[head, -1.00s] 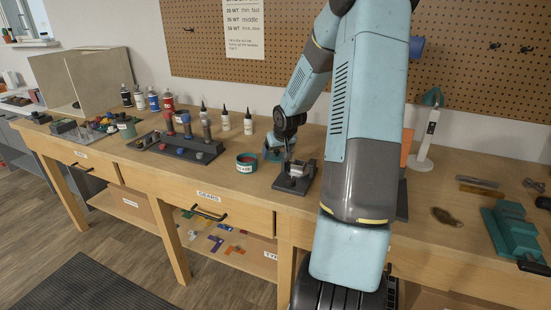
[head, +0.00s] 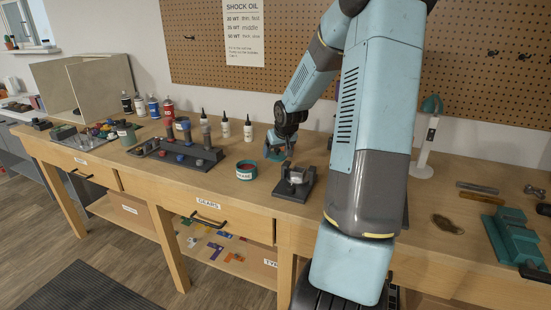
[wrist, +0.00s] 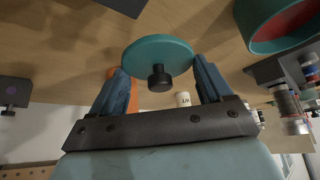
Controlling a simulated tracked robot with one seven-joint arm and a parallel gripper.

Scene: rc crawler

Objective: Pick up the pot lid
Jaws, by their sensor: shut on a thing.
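My gripper (wrist: 160,78) is shut on the pot lid (wrist: 155,52), a round teal disc with a black knob. In the wrist view its two blue fingers press the lid from opposite sides, and the knob shows between them. In the head view my gripper (head: 276,149) is small and partly hidden by the arm, just behind the black fixture. Its height above the bench is hard to tell. The open teal pot (head: 246,171), with a white label and reddish contents, stands on the bench to the left; it also shows in the wrist view (wrist: 285,22).
A dark fixture with a metal part (head: 294,182) stands just in front of my gripper. A grey rack (head: 186,155) and several bottles (head: 225,129) are to the left. A teal vise (head: 515,238) and a lamp (head: 425,145) are to the right.

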